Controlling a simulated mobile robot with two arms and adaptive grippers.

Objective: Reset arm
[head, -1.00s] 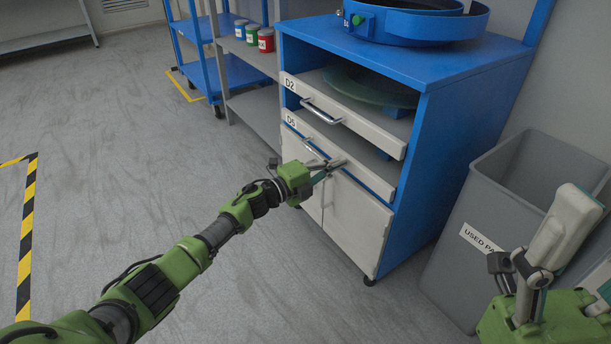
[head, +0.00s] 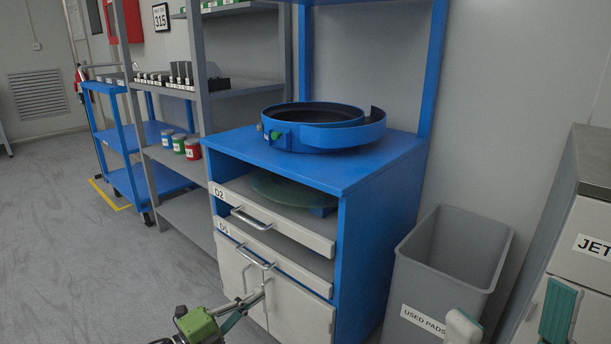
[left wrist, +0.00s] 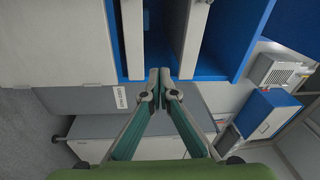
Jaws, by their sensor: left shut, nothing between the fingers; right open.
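My left gripper (head: 258,288) is shut and empty, in front of the lower drawer front (head: 283,264) of the blue cabinet, close to that drawer's handle (head: 252,254). Whether it touches the handle I cannot tell. In the left wrist view the fingertips (left wrist: 160,82) meet in front of the pale drawer fronts, with nothing between them. My right gripper (head: 511,320) is open at the bottom right edge, with its two fingers apart and its base out of view. Most of my left arm is below the head view.
The blue cabinet (head: 385,235) carries a round blue bowl (head: 330,135) on top. Its D2 drawer (head: 285,225) stands above the lower one. A grey bin (head: 412,280) is at its right, and a shelf with small cans (head: 193,148) at its left. Floor is clear at far left.

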